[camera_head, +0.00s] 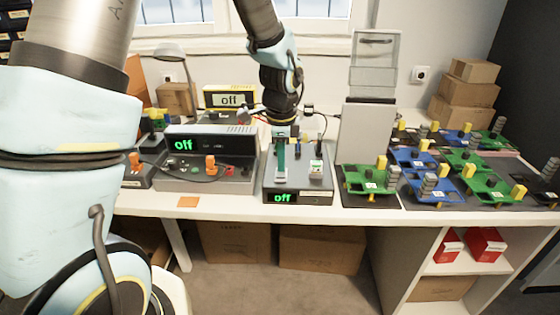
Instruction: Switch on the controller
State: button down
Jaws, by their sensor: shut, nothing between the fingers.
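Three devices show "off", and I cannot tell for sure which is the controller. A grey box (297,183) with a green "off" display stands at the front centre of the bench. A wider grey unit (215,132) with a green "off" display stands left of it, with orange connectors in front. A yellow-framed display (230,98) reading "off" stands behind. My gripper (281,175) points down over the left part of the centre box, shut and empty. A narrow dark green upright shape shows at its tip. Contact with the box cannot be told. A small light-coloured part (316,168) sits on the box's right side.
Green and blue fixture boards (370,180) with yellow and grey parts fill the bench's right side. A grey upright panel (366,133) stands just right of the centre box. Cartons (467,85) are stacked at the back right. A narrow front edge of the white bench is clear.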

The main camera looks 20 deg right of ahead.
aim_at(281, 175)
notch_tip(281, 175, up, 13)
jog(key=s, duration=0.1)
jog(key=shift+s+a, duration=0.2)
jog(key=shift+a, duration=0.15)
jog(key=shift+p, duration=0.4)
jog(key=p, duration=0.2)
jog(key=w+p, duration=0.1)
jog(key=p, duration=0.1)
jog(key=shift+w+d, duration=0.1)
jog(key=shift+d, duration=0.15)
jog(key=shift+f, duration=0.15)
jog(key=f, duration=0.4)
jog(key=w+f+p, duration=0.1)
jog(key=f, duration=0.4)
jog(key=f+p, duration=0.1)
jog(key=f, duration=0.3)
jog(key=shift+w+d+f, duration=0.3)
jog(key=shift+d+f, duration=0.05)
jog(key=shift+f, duration=0.05)
